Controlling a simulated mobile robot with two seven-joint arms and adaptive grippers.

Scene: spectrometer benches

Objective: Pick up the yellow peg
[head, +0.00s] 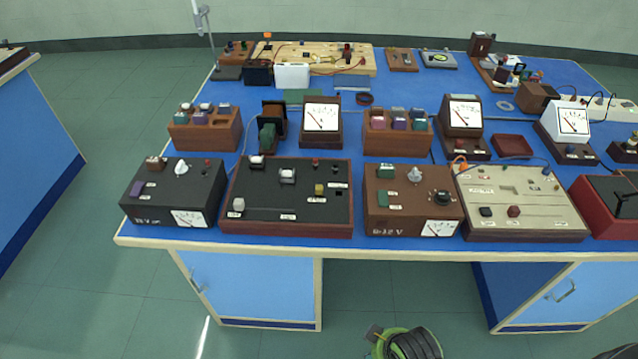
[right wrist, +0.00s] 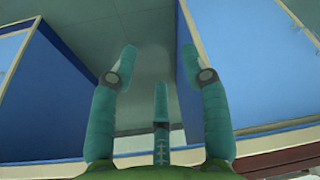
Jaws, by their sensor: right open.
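The yellow peg (head: 319,189) is small and stands in the right part of a black panel (head: 290,211) with a reddish-brown frame, near the front edge of the blue bench. A white peg (head: 287,175) and another pale peg (head: 238,205) stand on the same panel. My right gripper (right wrist: 157,68) shows in the right wrist view with its teal fingers spread and nothing between them. Cabinet fronts and floor lie beyond the fingers; the yellow peg is not visible there. In the head view, a green and black part of my right arm shows low, in front of the bench. My left gripper is not in view.
A black power supply (head: 150,207) stands left of the panel and a brown one (head: 395,216) right of it. Behind are wooden peg blocks (head: 205,134) and a meter (head: 321,118). The bench's pale front edge (head: 340,245) borders open floor.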

